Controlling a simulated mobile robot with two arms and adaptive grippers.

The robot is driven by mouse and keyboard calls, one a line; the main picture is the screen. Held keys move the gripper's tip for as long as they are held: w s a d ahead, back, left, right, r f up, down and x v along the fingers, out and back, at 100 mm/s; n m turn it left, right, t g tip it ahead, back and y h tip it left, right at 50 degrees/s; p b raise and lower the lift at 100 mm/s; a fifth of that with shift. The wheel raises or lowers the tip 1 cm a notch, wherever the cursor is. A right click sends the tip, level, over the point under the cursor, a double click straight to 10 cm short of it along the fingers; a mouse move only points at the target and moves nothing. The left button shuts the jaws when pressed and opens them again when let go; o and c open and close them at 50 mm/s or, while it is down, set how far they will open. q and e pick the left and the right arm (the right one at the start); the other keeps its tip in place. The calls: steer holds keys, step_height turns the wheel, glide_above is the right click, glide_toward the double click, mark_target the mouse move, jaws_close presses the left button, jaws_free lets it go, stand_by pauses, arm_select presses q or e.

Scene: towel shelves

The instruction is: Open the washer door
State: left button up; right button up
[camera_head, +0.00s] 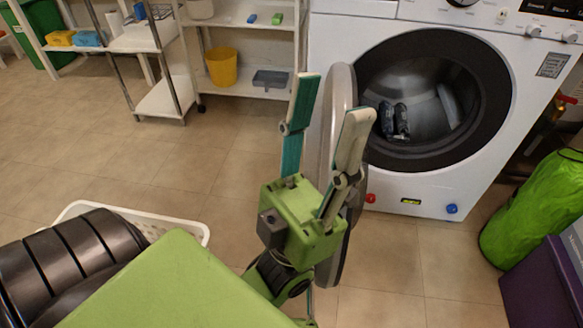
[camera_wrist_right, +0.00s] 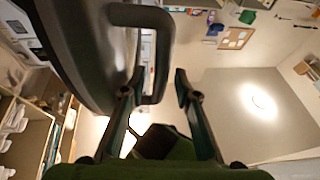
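The white washer (camera_head: 335,35) stands at the back right, with its dark round opening showing the drum. Its grey door (camera_head: 337,80) is swung out from the left of the opening and shows nearly edge-on.
Dark items (camera_head: 400,120) lie in the drum. A white basket (camera_head: 185,222) is on the floor at the lower left. A green bag (camera_head: 535,210) and a purple box (camera_head: 545,285) stand at the right. Shelves with a yellow bucket (camera_head: 221,67) are at the back.

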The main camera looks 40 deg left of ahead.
steer(key=v, duration=0.7)
jaws_close()
steer(key=shift+s+f, duration=0.1)
